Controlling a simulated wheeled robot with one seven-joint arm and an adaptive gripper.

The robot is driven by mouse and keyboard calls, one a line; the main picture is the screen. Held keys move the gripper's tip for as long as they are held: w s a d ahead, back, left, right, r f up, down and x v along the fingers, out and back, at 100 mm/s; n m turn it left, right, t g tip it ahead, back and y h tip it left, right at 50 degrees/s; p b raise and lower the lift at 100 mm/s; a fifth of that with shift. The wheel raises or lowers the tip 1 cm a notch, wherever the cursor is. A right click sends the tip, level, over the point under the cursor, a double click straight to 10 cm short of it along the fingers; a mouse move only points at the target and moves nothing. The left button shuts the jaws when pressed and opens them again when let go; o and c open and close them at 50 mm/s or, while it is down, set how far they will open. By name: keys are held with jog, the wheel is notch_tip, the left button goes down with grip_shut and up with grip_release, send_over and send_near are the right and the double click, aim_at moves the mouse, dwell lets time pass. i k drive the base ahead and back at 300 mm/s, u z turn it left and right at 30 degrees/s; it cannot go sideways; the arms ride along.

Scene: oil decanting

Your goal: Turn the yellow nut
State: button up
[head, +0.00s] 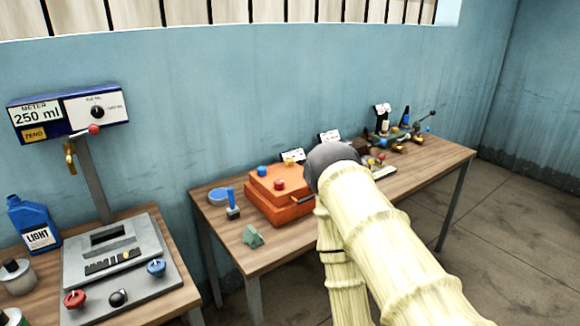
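I cannot clearly make out a yellow nut. Small yellow parts show among the fittings (377,160) just right of my arm's grey joint, too small to identify. A brass-coloured fitting (418,142) sits further right on the far wooden table. My arm, in a pale yellow sleeve, reaches up from the lower right over this table and ends in view at the grey round joint. My gripper is hidden behind the arm, so its fingers and anything in them do not show.
An orange box (277,197) with red and blue knobs stands left of my arm on the far table (222,232). A blue dish (219,196) and green block (253,237) are nearby. At left are a meter (68,112), grey machine (140,290) and blue bottle (34,226).

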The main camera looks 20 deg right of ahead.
aim_at(289, 162)
jog(key=u, duration=0.1)
jog(key=k, duration=0.15)
jog(key=z, duration=0.95)
jog(key=i, duration=0.65)
jog(key=u, duration=0.25)
